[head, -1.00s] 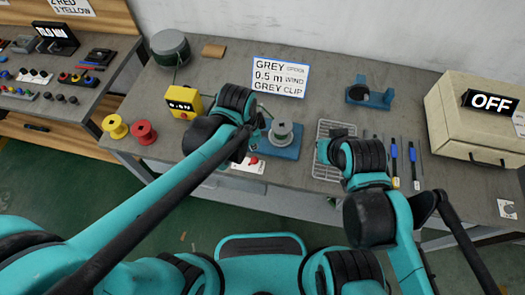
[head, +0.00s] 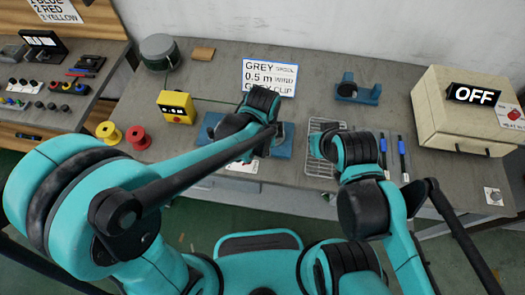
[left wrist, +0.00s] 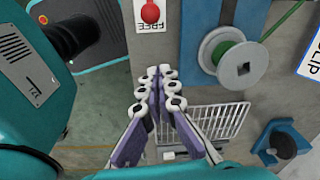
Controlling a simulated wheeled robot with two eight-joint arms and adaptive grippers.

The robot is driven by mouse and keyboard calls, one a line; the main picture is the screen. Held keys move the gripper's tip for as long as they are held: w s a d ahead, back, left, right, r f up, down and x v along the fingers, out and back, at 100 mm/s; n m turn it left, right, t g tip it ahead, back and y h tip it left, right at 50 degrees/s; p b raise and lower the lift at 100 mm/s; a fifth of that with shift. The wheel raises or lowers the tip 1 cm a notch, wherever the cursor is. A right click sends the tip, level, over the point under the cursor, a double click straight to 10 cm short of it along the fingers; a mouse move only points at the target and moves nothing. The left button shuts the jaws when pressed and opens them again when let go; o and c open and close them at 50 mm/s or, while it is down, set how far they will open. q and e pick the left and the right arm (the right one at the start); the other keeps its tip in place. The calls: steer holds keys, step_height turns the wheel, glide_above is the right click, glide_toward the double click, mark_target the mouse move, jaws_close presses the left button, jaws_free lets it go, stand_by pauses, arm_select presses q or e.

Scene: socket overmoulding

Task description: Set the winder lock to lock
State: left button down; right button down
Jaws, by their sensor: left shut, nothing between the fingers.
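The winder stands on a blue base, with a grey spool (left wrist: 240,65) carrying green cord, in the left wrist view. Its lock is a red knob (left wrist: 150,12) on a white plate with the word FREE beside it, at the top of that view. My left gripper (left wrist: 163,78) is shut and empty, its fingertips apart from the knob and the spool in the picture. In the head view my left arm covers most of the winder; part of its blue base (head: 285,145) and a bit of the white plate (head: 243,166) show. My right gripper's fingers are hidden behind its wrist.
A wire rack (head: 322,170) lies right of the winder, below my right wrist. A blue holder (head: 358,92) stands behind it. A yellow box (head: 177,106) and yellow and red spools are to the left. A beige case (head: 440,105) with an OFF sign is at right.

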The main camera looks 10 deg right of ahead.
arm_select(q)
steer(key=f+b, duration=0.1)
steer(key=f, duration=0.1)
steer(key=f+b, duration=0.1)
steer(key=f, duration=0.2)
steer(key=f+b, duration=0.1)
steer(key=f, duration=0.2)
steer(key=shift+w+d, duration=0.2)
steer(key=shift+d, duration=0.05)
steer(key=shift+a+f, duration=0.1)
steer(key=shift+a, duration=0.25)
steer(key=shift+w+a+r+b, duration=0.1)
steer(key=shift+a+r+b, duration=0.2)
steer(key=shift+a, duration=0.5)
steer(key=shift+w+a+r+b, duration=0.1)
steer(key=shift+a+r, duration=0.25)
steer(key=shift+a, duration=0.4)
steer(key=shift+s, duration=0.1)
